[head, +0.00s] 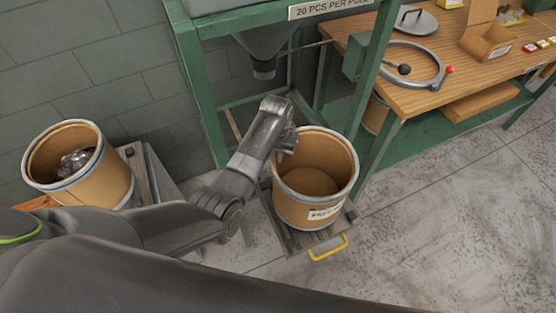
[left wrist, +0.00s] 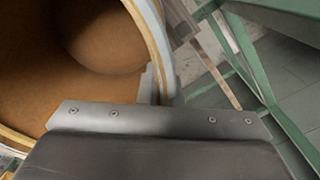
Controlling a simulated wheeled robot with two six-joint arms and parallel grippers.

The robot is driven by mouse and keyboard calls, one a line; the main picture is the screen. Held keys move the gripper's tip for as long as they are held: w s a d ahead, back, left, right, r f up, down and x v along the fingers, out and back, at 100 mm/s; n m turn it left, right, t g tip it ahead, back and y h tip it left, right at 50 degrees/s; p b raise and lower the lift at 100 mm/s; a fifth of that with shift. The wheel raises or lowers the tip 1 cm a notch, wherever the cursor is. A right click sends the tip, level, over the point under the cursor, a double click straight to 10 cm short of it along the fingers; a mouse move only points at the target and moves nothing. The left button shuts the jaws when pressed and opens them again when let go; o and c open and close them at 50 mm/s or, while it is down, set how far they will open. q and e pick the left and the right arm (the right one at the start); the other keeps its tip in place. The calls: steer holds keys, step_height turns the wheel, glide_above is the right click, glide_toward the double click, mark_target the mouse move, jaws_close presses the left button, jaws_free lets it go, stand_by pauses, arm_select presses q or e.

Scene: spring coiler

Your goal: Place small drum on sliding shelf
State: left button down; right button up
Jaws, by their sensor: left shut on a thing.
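The small drum (head: 322,210) is tan fibreboard with a grey metal rim and a paper label, upright and open at the top. It looks empty. My left gripper (head: 287,143) is shut on the far-left part of its rim. In the left wrist view the drum (left wrist: 95,50) fills the upper left, its rim reaching the gripper (left wrist: 157,88). The sliding shelf (head: 345,222), with a yellow handle, lies pulled out directly under the drum. The drum's base looks on or just above it; I cannot tell whether they touch. My right gripper is not in view.
A green frame (head: 203,90) with a hopper (head: 266,50) stands behind the drum. Another drum (head: 110,180) holding dark, shiny contents stands at the left. A wooden bench (head: 420,100) at the right carries a clamp ring (head: 415,82), a lid and boxes. The floor at the right is clear.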

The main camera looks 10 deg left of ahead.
arm_select(q)
steer(key=shift+f, duration=1.35)
steer(key=c, duration=2.1)
jaws_free()
steer(key=shift+f, duration=0.2)
steer(key=o, duration=0.5)
steer(key=shift+s, duration=0.1)
step_height(320, 180, up, 12)
steer(key=shift+r, duration=0.15)
